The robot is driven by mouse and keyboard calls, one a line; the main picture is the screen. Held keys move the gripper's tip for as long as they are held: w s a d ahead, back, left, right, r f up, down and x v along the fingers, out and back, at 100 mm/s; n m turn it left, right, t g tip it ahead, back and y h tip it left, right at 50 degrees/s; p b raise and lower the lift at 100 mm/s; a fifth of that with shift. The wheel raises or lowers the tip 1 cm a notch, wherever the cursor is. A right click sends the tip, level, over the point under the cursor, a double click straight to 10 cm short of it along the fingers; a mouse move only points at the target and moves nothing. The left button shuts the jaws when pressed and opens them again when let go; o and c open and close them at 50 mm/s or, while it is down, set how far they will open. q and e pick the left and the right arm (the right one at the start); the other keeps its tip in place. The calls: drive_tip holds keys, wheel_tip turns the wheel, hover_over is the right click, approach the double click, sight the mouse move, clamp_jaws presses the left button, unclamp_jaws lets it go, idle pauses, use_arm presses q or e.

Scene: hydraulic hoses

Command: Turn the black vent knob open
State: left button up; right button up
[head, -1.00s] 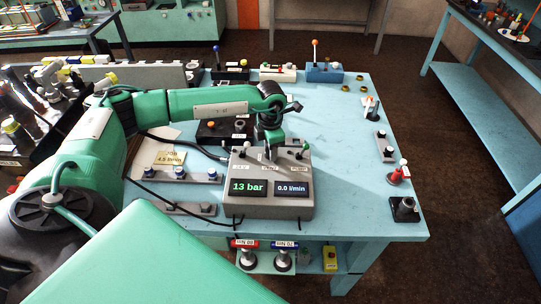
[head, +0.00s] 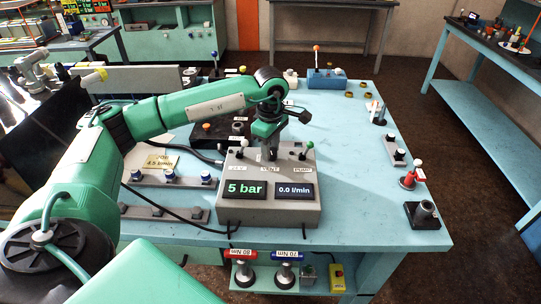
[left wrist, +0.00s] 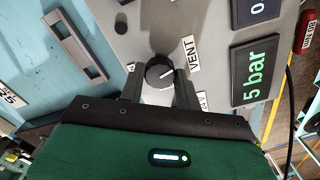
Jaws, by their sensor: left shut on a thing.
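The black vent knob (left wrist: 158,73) sits on the grey control box (head: 258,208), beside the "VENT" label (left wrist: 187,52). A white line shows on its top. My left gripper (left wrist: 160,88) is shut on the knob, one finger on each side, as the left wrist view shows. In the head view my left gripper (head: 268,152) reaches down onto the box from behind and hides the knob. The left display (head: 246,190) reads 5 bar and the right display (head: 295,190) reads 0.0 l/min. My right gripper is in neither view.
The table (head: 345,175) right of the box is clear up to several fittings along the edge.

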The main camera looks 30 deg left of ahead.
use_arm(q)
drive_tip(key=shift+m+b, duration=0.75)
drive_tip(key=shift+m, duration=0.25)
drive_tip(key=shift+m+b, duration=0.4)
drive_tip(key=shift+m, duration=0.1)
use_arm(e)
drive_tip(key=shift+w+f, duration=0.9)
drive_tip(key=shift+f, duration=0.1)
use_arm(q)
drive_tip(key=o, duration=1)
drive_tip(key=shift+c, duration=0.2)
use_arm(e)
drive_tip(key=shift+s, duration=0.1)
